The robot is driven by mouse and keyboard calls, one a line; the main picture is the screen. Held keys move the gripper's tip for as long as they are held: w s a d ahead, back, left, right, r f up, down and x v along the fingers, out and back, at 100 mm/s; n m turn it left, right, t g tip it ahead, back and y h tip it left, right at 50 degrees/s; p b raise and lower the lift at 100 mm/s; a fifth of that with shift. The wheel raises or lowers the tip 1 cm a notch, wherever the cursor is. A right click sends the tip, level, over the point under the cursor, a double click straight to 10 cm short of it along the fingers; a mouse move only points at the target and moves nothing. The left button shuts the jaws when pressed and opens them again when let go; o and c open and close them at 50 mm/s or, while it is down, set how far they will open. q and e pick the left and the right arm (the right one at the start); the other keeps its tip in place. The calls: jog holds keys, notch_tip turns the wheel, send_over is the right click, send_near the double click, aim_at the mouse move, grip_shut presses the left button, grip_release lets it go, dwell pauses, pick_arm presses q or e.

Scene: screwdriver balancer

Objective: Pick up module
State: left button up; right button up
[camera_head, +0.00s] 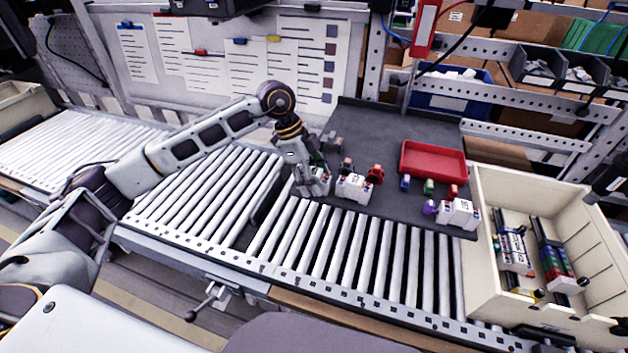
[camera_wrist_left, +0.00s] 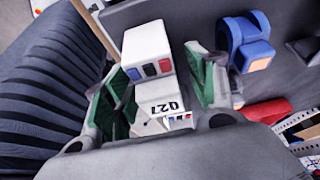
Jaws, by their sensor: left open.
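A white module (camera_wrist_left: 150,50), with small coloured squares on its face and a dark label, lies between the green-padded fingers of my left gripper (camera_wrist_left: 155,95) in the left wrist view. The fingers are open on either side of it; whether they touch it is unclear. In the head view my left gripper (camera_head: 312,174) points down over this module at the left edge of the dark mat, hiding part of it. A second white module (camera_head: 353,188) stands just to its right. A third white module (camera_head: 458,213) stands near the crate. My right gripper is not in view.
The dark mat (camera_head: 370,130) lies on the roller conveyor (camera_head: 330,250). A red tray (camera_head: 433,160) and several small coloured parts sit on it. A cream crate (camera_head: 490,295) at right holds rows of modules. Rollers in front are clear.

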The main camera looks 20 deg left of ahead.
aim_at(314, 171)
pick_arm(q)
jog(key=c, duration=1.2)
jog(key=shift+r, duration=0.1)
jog(key=shift+r+b, duration=0.55)
jog(key=shift+r, duration=4.35)
jog(key=shift+f, duration=0.1)
